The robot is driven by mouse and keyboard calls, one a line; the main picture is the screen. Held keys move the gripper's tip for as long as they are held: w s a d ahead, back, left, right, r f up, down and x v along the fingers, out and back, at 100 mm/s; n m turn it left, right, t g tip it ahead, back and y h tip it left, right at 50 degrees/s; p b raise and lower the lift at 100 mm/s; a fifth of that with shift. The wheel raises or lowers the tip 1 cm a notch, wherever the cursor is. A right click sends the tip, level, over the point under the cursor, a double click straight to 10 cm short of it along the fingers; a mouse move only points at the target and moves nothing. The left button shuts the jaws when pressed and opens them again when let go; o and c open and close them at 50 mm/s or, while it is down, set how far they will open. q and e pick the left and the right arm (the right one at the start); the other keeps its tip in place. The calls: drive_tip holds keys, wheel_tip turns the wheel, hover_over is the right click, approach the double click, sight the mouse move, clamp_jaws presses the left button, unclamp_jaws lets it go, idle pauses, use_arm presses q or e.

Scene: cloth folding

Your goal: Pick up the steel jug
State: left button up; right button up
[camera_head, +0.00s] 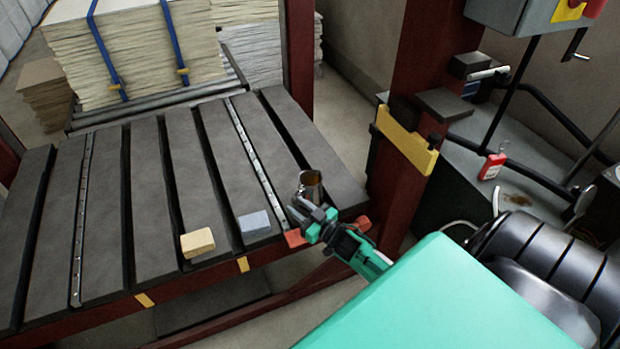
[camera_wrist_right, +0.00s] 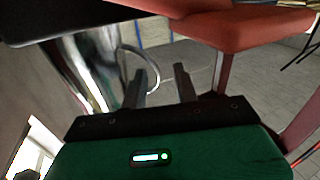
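The steel jug (camera_head: 311,184) stands at the front right corner of the dark slatted table (camera_head: 330,180). Its shiny body (camera_wrist_right: 88,70) fills the left of the right wrist view, and its thin curved handle (camera_wrist_right: 128,50) reaches toward my fingers. My right gripper (camera_head: 307,205) is in front of the jug in the head view and covers its lower part. In the wrist view the right gripper (camera_wrist_right: 162,80) is open, its two fingers apart near the handle. My left gripper is not in view.
A yellow block (camera_head: 197,242) and a grey-blue block (camera_head: 254,223) lie near the table's front edge. Red stops (camera_head: 295,238) sit on that edge beside my gripper. A dark red post (camera_head: 400,130) rises to the right. Strapped stacks (camera_head: 135,55) stand at the back.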

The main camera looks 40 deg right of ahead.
drive_tip(key=w, duration=0.3)
drive_tip(key=shift+w+a+r+b, duration=0.1)
drive_tip(key=shift+w+r+b, duration=0.05)
drive_tip(key=shift+w+b, duration=0.2)
drive_tip(key=shift+w+a, duration=0.15)
drive_tip(key=shift+w, duration=0.5)
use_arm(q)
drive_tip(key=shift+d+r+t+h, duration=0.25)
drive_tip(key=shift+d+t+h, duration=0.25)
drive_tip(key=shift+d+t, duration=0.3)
use_arm(e)
clamp_jaws()
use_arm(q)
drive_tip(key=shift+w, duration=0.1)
use_arm(e)
drive_tip(key=shift+r, duration=0.15)
